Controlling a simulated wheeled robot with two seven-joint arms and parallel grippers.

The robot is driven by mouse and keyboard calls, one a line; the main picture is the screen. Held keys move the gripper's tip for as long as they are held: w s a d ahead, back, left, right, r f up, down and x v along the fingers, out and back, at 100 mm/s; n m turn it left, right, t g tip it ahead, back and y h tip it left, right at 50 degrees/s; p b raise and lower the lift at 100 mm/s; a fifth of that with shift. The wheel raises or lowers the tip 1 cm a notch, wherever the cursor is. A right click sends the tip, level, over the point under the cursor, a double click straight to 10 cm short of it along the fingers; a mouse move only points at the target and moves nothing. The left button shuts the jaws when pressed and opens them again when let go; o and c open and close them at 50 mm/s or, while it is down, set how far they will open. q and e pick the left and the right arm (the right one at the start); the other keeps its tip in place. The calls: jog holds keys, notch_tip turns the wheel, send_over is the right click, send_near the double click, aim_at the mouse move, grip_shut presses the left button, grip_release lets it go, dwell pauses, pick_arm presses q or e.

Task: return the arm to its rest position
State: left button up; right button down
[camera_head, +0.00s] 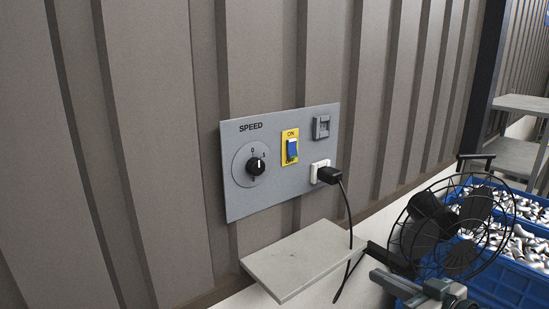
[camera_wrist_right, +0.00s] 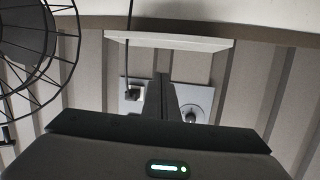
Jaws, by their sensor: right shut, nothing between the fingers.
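My right gripper (camera_head: 388,281) shows at the bottom right of the head view, in front of the lower part of the black fan. In the right wrist view its two dark fingers (camera_wrist_right: 161,88) are together with nothing between them. They point toward the grey control panel (camera_wrist_right: 128,100), apart from it as far as I can tell, and hide its middle. My left gripper is not in view.
The wall panel (camera_head: 282,185) carries a speed knob (camera_head: 256,166), a blue switch (camera_head: 292,149) and a black plug (camera_head: 328,175) with a hanging cable. Below is a pale shelf (camera_head: 300,258). A caged fan (camera_head: 425,232) and blue crates (camera_head: 515,283) of metal parts stand right.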

jog(key=s+f+m+g+h, duration=0.1)
jog(key=s+f+g, duration=0.1)
jog(key=s+f, duration=0.45)
jog(key=s+f+g+h, duration=0.1)
jog(key=s+f+h, duration=0.15)
jog(key=f, duration=0.65)
jog(key=s+f+m+g+h, duration=0.1)
jog(key=s+f+g, duration=0.1)
jog(key=s+f, duration=0.45)
jog(key=s+f+m+g+h, duration=0.1)
jog(key=s+f+g, duration=0.1)
jog(key=s+f, duration=0.5)
jog(key=s+f+g+h, duration=0.1)
jog(key=s+f+g, duration=0.25)
jog(key=s, duration=0.65)
notch_tip(320, 180, down, 32)
jog(key=s, duration=0.2)
jog(key=s+d+f+g+b, duration=0.1)
jog(key=s+d+f, duration=0.1)
jog(key=s+f, duration=1.4)
jog(key=shift+s+d+f+g+h+b, duration=0.25)
jog(key=shift+s+g+h+b, duration=0.1)
jog(key=shift+s, duration=0.35)
